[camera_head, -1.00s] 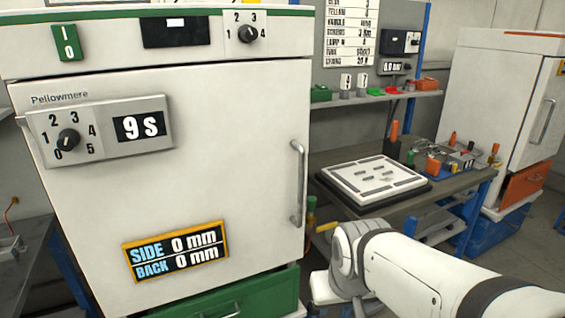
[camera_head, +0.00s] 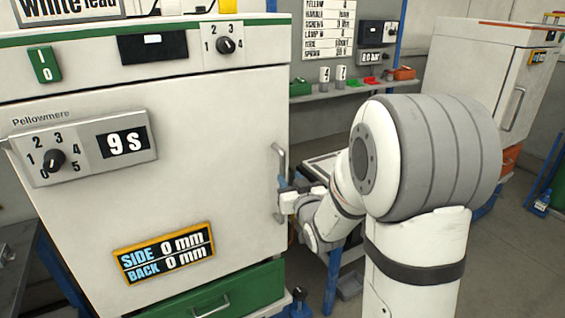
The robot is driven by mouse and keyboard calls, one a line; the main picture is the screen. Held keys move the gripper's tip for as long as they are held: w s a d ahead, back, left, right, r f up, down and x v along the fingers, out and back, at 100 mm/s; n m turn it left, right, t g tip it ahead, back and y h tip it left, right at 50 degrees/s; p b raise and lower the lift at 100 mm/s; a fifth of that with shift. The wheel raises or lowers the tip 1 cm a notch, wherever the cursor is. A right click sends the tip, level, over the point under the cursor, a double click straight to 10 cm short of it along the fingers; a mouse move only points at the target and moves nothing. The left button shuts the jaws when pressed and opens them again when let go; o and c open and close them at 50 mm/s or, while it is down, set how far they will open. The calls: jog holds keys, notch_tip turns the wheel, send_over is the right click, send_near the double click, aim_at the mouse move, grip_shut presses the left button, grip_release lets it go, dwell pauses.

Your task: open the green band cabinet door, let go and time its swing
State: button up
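The green band cabinet (camera_head: 70,39) fills the left of the view, with a green strip along its top edge. Its white door (camera_head: 200,180) looks closed and carries a dial panel reading 9 S (camera_head: 90,150). A display on the door (camera_head: 165,252) reads SIDE 0 mm and BACK 0 mm. The upright grey handle (camera_head: 278,157) is at the door's right edge. My gripper (camera_head: 287,199) is at the middle of this handle, and its body hides part of it. Its fingers are too small and covered to tell whether they are closed around the handle.
A second white cabinet (camera_head: 478,75) with an orange band stands at the back right. A shelf (camera_head: 335,92) holds small bins. A green drawer (camera_head: 215,298) is below the door. Grey floor (camera_head: 500,270) is open at the right.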

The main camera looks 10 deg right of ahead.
aim_at(283, 167)
jog(key=w, duration=0.2)
jog(key=w+p, duration=0.1)
jog(key=w, duration=0.2)
jog(key=w+a+p, duration=0.1)
jog(key=w, duration=0.1)
jog(key=shift+w, duration=0.35)
grip_shut()
